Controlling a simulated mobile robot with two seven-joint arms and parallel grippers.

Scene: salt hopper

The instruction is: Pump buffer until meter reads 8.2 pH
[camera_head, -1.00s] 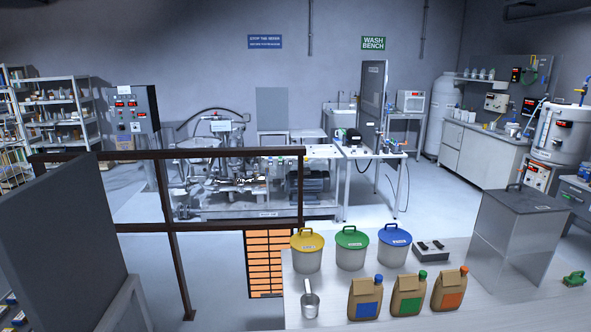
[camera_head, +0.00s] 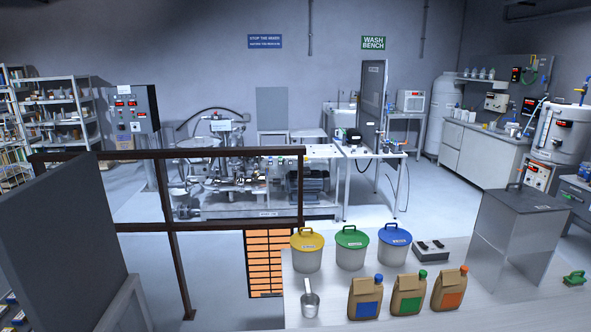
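Neither of my grippers shows in the head view. No pH reading can be read from here, and I cannot tell which device is the meter or the buffer pump. Small units with red displays hang on the right wall, one a white box (camera_head: 496,102) and one a dark box (camera_head: 529,106). A silver tank (camera_head: 560,132) with a dark display stands at the right, with a white control box (camera_head: 537,176) below it. Small bottles and a blue item (camera_head: 513,129) stand on the right-hand counter.
The near table (camera_head: 440,245) holds yellow (camera_head: 307,258), green (camera_head: 352,255) and blue (camera_head: 394,252) lidded buckets, a metal scoop (camera_head: 310,304), paper bags (camera_head: 408,294) and a metal hopper box (camera_head: 515,235). A brown railing (camera_head: 235,153) stands left. Floor beyond the table is open.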

